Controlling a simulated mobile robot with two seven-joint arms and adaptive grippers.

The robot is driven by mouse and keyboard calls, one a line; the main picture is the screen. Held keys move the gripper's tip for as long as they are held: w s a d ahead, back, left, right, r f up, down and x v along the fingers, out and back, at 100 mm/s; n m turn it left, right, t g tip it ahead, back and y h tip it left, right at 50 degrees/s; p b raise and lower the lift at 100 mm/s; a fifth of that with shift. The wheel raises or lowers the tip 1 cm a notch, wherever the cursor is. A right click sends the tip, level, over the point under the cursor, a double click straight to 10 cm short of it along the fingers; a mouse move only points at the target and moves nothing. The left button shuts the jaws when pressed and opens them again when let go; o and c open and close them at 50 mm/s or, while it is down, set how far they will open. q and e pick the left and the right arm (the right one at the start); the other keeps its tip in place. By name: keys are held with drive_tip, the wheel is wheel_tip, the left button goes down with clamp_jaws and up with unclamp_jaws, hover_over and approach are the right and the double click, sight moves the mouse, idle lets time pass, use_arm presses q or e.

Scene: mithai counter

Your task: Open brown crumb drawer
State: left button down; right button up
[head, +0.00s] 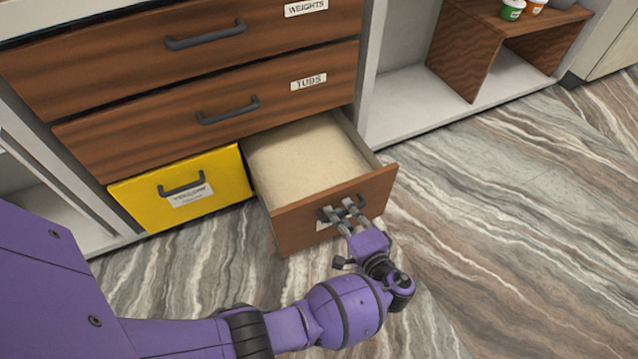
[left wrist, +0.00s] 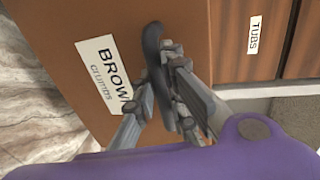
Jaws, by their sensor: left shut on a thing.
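The brown crumb drawer (head: 335,212) is pulled well out of the cabinet at the bottom right of the drawer stack. Its inside shows a pale, flat, crumb-like surface. My left gripper (head: 343,212) is shut on the dark handle of this drawer's front. In the left wrist view my left gripper (left wrist: 172,85) has its fingers around the dark handle (left wrist: 153,45). A label reading "BROWN crumbs" (left wrist: 108,72) is beside the handle on the drawer front. My right gripper is not in view.
The closed yellow drawer (head: 228,178) is just left of the brown one. Closed wooden drawers marked TUBS (head: 160,128) and WEIGHTS (head: 130,60) are above. A wooden shelf unit (head: 465,60) with small tubs stands at the upper right. The marbled floor (head: 520,220) is clear at right.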

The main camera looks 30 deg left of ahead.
use_arm(q)
drive_tip(key=shift+f+v, duration=0.15)
drive_tip(key=shift+v, duration=0.55)
drive_tip(key=shift+f+v, duration=0.15)
drive_tip(key=shift+v, duration=0.55)
drive_tip(key=shift+d, duration=0.15)
drive_tip(key=c, duration=2)
unclamp_jaws()
drive_tip(key=shift+c, duration=0.2)
drive_tip(key=shift+w+r, duration=0.1)
drive_tip(key=shift+r, duration=0.1)
